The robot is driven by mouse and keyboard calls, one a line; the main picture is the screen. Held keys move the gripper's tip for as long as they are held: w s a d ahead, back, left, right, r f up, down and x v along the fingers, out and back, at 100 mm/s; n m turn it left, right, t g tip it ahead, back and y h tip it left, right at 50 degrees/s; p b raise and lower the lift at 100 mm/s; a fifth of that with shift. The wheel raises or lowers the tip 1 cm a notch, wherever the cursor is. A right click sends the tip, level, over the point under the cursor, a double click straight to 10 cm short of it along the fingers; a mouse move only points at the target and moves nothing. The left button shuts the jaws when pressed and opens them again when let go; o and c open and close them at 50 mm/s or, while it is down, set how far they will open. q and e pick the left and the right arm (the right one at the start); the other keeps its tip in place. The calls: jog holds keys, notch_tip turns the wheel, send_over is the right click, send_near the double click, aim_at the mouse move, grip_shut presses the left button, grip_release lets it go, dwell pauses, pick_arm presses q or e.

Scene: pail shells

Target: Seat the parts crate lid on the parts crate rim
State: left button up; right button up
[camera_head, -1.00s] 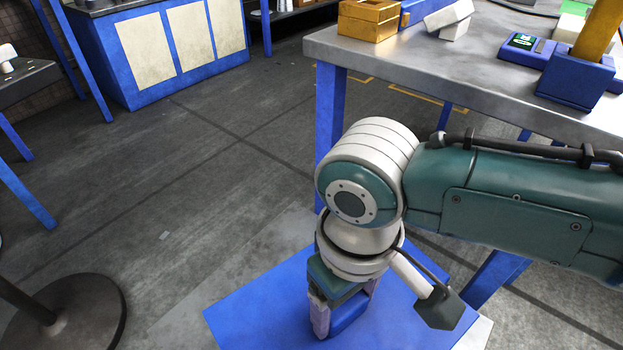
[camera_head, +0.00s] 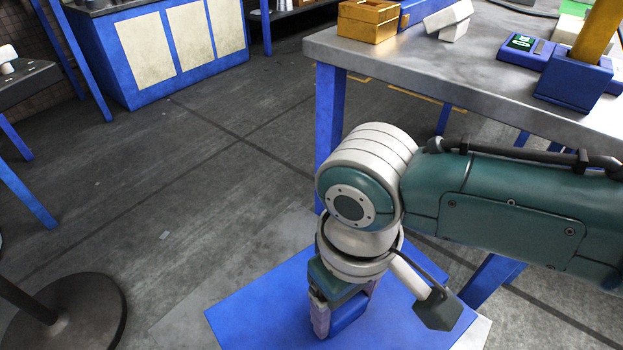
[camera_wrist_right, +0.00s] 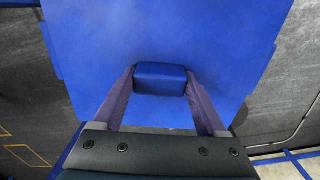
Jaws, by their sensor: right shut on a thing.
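The parts crate lid (camera_head: 255,312) is a flat blue panel with a raised blue block handle at its middle. It shows low in the head view and fills much of the right wrist view (camera_wrist_right: 160,32). My right gripper (camera_head: 345,314) points down over the lid and is shut on the handle (camera_wrist_right: 160,80), one finger on each side. The parts crate and its rim are hidden under the lid and my arm, so I cannot tell whether the lid touches the rim. My left gripper is not in view.
A steel-topped workbench (camera_head: 480,92) with blue legs stands at the right, behind my right arm. It carries a wooden box (camera_head: 367,22) and a blue holder (camera_head: 572,82). A round dark stand base (camera_head: 75,312) is at the lower left. The floor between is clear.

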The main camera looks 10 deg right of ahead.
jog(key=shift+f+b, duration=0.8)
jog(key=shift+f, duration=0.25)
jog(key=o, duration=1.6)
jog(key=shift+c, duration=0.2)
notch_tip(320, 180, up, 9)
jog(key=p, duration=0.5)
jog(key=shift+r, duration=0.45)
